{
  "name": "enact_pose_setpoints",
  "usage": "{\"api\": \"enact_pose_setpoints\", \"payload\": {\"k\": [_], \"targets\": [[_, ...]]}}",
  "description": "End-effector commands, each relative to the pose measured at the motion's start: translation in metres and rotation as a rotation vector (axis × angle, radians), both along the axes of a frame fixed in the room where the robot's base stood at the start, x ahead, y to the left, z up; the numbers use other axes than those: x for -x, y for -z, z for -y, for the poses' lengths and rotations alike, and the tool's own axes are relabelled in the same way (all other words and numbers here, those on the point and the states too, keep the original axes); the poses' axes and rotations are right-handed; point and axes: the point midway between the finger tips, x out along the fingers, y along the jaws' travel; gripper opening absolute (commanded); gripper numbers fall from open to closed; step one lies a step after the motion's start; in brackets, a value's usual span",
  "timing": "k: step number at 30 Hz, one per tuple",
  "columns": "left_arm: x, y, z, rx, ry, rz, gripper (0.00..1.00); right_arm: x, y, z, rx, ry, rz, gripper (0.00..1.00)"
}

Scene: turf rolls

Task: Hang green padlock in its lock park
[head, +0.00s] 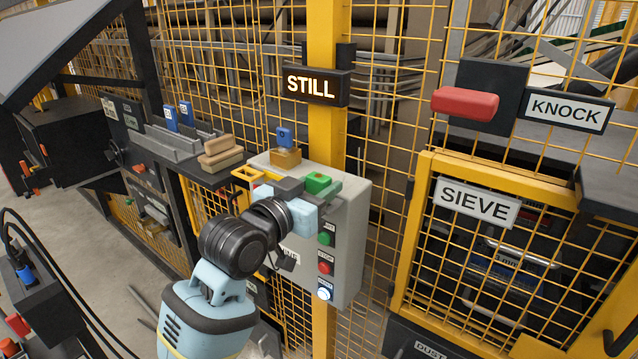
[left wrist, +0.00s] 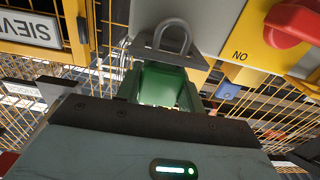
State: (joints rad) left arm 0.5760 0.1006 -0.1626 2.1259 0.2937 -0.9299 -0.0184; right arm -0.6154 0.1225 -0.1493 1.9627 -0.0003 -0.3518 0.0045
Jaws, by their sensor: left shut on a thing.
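The green padlock (head: 318,182) is between the fingers of my left gripper (head: 308,187), at the top of the grey control box (head: 352,235). In the left wrist view its green body (left wrist: 163,85) fills the gap between the fingers, and its grey shackle (left wrist: 174,38) points up in the picture, in front of a pale grey surface. I cannot tell whether the shackle touches anything. No lock park is clearly marked in these views. My right gripper is not in view.
The box has green (head: 326,239) and red (head: 325,268) buttons on its front. Wooden blocks (head: 221,152) lie on the ledge at left. A red handle (left wrist: 295,20) is close by. Yellow mesh fencing surrounds the box.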

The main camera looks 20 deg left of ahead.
Motion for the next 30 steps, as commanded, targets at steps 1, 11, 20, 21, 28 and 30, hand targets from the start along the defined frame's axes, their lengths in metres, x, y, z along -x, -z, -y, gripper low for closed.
{"api": "enact_pose_setpoints", "payload": {"k": [1,11,20,21,28,30], "targets": [[0.0,0.002,0.0,0.0,0.0,0.0,0.13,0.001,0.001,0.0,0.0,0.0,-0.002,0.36],[0.0,0.009,0.0,0.0,0.0,-0.001,0.13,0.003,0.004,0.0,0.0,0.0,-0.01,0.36],[0.0,0.007,0.0,0.0,0.0,0.0,0.63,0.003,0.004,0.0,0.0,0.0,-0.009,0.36],[0.0,0.007,0.0,0.0,0.0,0.0,0.63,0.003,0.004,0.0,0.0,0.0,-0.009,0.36],[0.005,0.009,-0.002,-0.001,0.0,-0.002,0.63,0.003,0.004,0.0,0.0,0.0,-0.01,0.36],[0.012,0.008,-0.005,-0.001,0.0,0.0,0.63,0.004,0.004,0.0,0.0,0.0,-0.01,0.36]]}}
